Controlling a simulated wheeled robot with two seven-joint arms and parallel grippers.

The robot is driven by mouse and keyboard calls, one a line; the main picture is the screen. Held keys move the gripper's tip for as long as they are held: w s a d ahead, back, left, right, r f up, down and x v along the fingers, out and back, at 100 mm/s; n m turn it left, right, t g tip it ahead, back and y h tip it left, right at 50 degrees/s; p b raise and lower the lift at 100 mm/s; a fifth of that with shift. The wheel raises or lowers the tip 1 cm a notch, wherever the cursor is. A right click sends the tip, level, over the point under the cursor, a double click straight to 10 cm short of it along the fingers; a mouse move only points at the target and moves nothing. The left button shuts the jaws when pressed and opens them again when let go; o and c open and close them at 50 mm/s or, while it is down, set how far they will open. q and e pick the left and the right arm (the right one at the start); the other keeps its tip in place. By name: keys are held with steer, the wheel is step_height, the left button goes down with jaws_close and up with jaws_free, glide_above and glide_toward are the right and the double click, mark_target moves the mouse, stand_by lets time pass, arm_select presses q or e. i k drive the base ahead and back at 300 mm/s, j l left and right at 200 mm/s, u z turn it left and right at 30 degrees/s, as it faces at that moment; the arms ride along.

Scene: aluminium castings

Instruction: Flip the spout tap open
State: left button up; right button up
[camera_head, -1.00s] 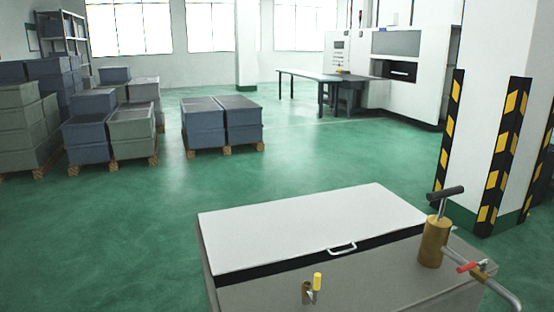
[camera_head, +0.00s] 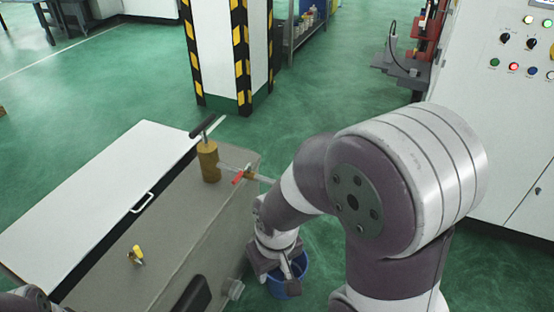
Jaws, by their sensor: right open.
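The spout tap has a red lever (camera_head: 238,177) on a thin metal spout pipe (camera_head: 260,179). The pipe leaves the brass pump cylinder (camera_head: 208,163), which has a dark T-handle (camera_head: 203,128), and passes behind my right arm. The pump stands on the far end of a grey tank (camera_head: 185,215). My right gripper (camera_head: 279,272) is open, points down and is beside the tank, below and to the right of the lever and apart from it. It partly covers a blue bucket (camera_head: 300,284) on the floor. Part of my left arm shows at the lower left edge; its gripper does not show.
A white lid (camera_head: 95,200) with a handle lies on the tank. A small yellow-handled valve (camera_head: 137,253) is nearer. A striped pillar (camera_head: 231,55) stands behind, and a machine with a button panel (camera_head: 520,65) at the right. Green floor between them is clear.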

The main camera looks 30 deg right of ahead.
mark_target(248, 167)
steer(key=z, duration=0.7)
steer(key=i+j+z, duration=0.1)
steer(key=i+z, duration=0.3)
steer(key=i+j+z, duration=0.4)
steer(key=i, duration=0.15)
steer(key=i+l, duration=0.05)
steer(key=l, duration=0.05)
